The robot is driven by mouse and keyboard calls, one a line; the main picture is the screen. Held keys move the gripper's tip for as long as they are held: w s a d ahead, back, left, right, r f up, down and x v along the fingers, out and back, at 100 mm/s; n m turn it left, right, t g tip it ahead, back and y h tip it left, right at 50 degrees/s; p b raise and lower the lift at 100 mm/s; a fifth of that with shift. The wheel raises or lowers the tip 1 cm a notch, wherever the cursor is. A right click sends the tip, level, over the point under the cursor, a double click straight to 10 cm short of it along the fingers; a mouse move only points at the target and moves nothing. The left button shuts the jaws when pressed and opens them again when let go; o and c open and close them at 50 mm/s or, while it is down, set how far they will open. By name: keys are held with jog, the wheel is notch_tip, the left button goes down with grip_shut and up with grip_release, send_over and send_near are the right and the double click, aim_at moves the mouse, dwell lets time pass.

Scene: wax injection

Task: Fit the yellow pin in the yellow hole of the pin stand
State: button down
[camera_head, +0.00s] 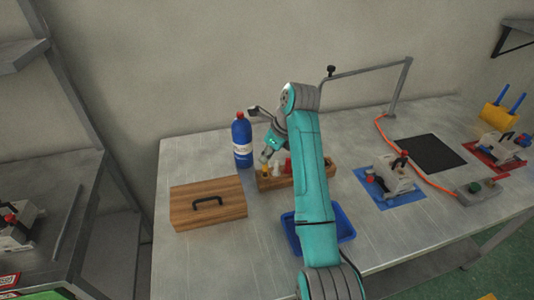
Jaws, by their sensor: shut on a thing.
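The wooden pin stand (268,184) is on the table, partly hidden behind my teal arm. A small yellow pin (264,172) shows at its left end, upright as far as I can tell. My gripper (265,159) is right above the stand's left end, pointing down, and is shut on the yellow pin. A white pin (276,168) and a red pin (288,165) stand just to the right. The yellow hole is not visible, and I cannot tell how deep the yellow pin sits.
A blue bottle (242,142) with a red cap stands close behind left. A wooden box (195,215) with a black handle is at the left front. A blue bin (346,224) is partly behind my arm. A blue mat (405,198) with a clamp device lies right.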

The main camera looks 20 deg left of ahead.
jog(key=shift+f, duration=1.2)
jog(key=c, duration=1.1)
grip_release()
jog(key=v, duration=0.7)
jog(key=shift+r, duration=0.25)
jog(key=shift+d, duration=0.1)
